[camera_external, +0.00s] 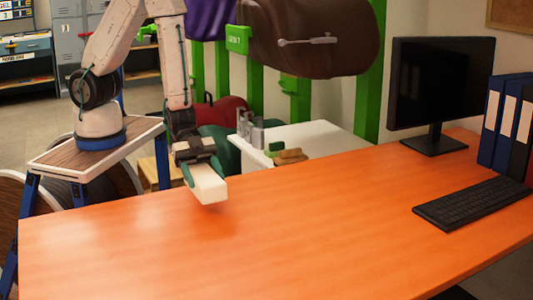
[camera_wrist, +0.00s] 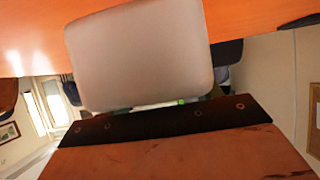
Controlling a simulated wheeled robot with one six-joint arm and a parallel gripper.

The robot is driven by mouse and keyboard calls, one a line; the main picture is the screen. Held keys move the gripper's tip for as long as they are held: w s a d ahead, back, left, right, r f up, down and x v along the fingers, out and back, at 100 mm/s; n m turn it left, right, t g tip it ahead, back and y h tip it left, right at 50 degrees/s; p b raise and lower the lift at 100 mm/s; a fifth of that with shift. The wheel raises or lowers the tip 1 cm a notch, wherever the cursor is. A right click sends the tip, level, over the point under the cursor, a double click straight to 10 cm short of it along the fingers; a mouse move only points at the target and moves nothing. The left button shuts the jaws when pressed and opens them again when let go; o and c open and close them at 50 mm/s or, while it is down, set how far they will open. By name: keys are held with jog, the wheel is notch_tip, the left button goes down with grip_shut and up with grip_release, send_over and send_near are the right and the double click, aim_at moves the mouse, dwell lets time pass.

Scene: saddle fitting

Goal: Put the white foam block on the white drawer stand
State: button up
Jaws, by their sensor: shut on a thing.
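My gripper (camera_external: 196,168) is shut on the white foam block (camera_external: 208,187) and holds it above the near left part of the orange desk, by its back edge. In the wrist view the white foam block (camera_wrist: 140,55) fills the upper middle, close to the camera; the fingers are not clear there. The white drawer stand (camera_external: 318,137) is behind the desk, to the right of my gripper in the external view. Its lower part is hidden by the desk.
Brushes (camera_external: 285,153) and grey metal items (camera_external: 250,128) lie on the stand's left side; its right side looks bare. The orange desk (camera_external: 300,220) is mostly clear. A monitor (camera_external: 440,85), keyboard (camera_external: 475,202) and binders (camera_external: 508,125) stand at its right. Saddles (camera_external: 310,35) hang on green posts behind.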

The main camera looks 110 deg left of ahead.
jog(key=shift+s, duration=0.25)
jog(key=w+a+n+t+y, duration=0.1)
jog(key=w+a+n+y, duration=0.1)
jog(key=w+a, duration=0.1)
jog(key=w+a+n+t+y, duration=0.1)
jog(key=w+a+n+y, duration=0.1)
jog(key=w+a, duration=0.1)
jog(key=shift+w, duration=0.25)
jog(key=w+a+n+y, duration=0.2)
jog(key=a, duration=0.2)
jog(key=w+a+r+n+t+y, duration=0.1)
jog(key=w+a+n+y, duration=0.1)
jog(key=a, duration=0.3)
jog(key=shift+w+a+n+t+y, duration=0.3)
jog(key=shift+w+n, duration=0.2)
jog(key=shift+w, duration=0.25)
jog(key=m+h, duration=0.5)
send_over(255, 225)
jog(key=shift+f+g, duration=0.4)
jog(key=shift+f, duration=2.45)
